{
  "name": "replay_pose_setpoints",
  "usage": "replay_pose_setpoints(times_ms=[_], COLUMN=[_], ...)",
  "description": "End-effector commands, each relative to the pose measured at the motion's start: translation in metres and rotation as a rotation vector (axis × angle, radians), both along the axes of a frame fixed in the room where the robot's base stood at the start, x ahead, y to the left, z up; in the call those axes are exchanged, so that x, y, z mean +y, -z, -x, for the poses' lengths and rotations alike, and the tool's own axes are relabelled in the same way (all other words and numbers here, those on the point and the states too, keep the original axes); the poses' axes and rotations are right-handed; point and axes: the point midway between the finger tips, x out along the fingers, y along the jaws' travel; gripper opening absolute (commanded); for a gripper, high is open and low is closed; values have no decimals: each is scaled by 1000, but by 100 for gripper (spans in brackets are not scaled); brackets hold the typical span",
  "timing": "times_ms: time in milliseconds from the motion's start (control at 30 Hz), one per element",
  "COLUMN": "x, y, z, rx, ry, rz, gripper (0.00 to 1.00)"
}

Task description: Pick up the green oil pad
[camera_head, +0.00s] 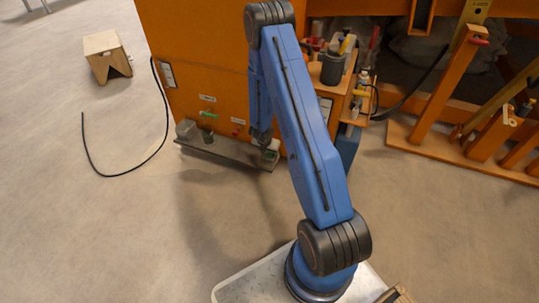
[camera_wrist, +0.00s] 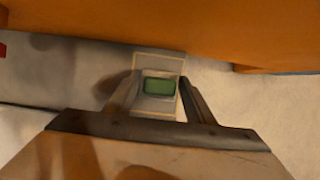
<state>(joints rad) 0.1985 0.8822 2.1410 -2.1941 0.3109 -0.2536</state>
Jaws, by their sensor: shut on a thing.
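The green oil pad (camera_wrist: 158,87) is a small green rectangle with a pale rim, seen in the wrist view between my two fingers. A pale, light-framed patch (camera_wrist: 155,113) shows around and below it. My gripper (camera_wrist: 159,80) is shut on the pad, one finger at each side. In the head view my gripper (camera_head: 262,138) points down at the right end of a low grey ledge, with a bit of green just below it. I cannot tell whether the pad still touches the surface under it.
The low ledge (camera_head: 225,151) runs along the foot of an orange cabinet (camera_head: 195,50) and holds a grey block (camera_head: 187,130). An orange shelf with bottles and a dark cup (camera_head: 332,68) stands right of my arm. A black cable (camera_head: 125,174) lies on open floor at left.

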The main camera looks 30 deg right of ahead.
Motion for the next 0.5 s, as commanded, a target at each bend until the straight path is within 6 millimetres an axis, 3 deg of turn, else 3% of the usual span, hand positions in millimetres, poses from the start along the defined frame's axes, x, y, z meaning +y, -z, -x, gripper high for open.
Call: replay_pose_setpoints(times_ms=[500], x=[-1], y=[-77], z=[-1], rx=[-3], ry=[1], rz=[2], gripper=[24])
